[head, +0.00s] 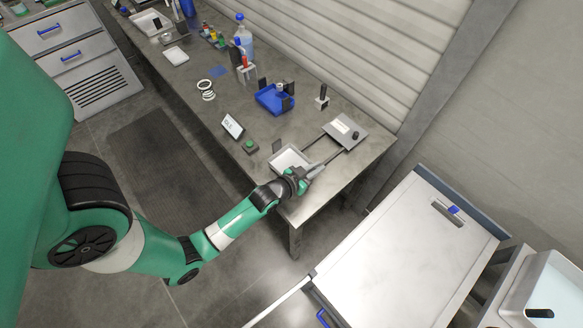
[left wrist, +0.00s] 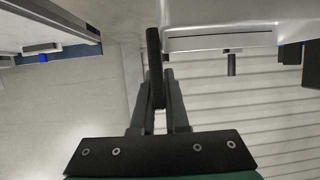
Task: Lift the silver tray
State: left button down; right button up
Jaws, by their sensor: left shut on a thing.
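The silver tray (head: 287,157) is a shallow, pale rectangular tray near the close end of the workbench. A dark upright handle (head: 275,147) stands on its far left side. My left gripper (head: 303,179) is at the tray's near right side, shut on its other handle; the fingers hide part of the tray. In the left wrist view the gripper (left wrist: 158,100) is closed around a dark handle (left wrist: 154,60) beside a silver edge (left wrist: 220,38). I cannot tell whether the tray touches the bench. My right gripper is not in view.
A grey plate device (head: 346,131) with dark rods stands close behind the tray. A small sign (head: 232,125), a green-topped button (head: 250,146) and a blue bin (head: 273,98) are on the bench (head: 325,195). A large pale surface (head: 400,260) lies to the right.

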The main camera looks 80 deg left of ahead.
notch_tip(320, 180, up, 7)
jog(key=p, duration=0.6)
jog(key=shift+p, duration=0.4)
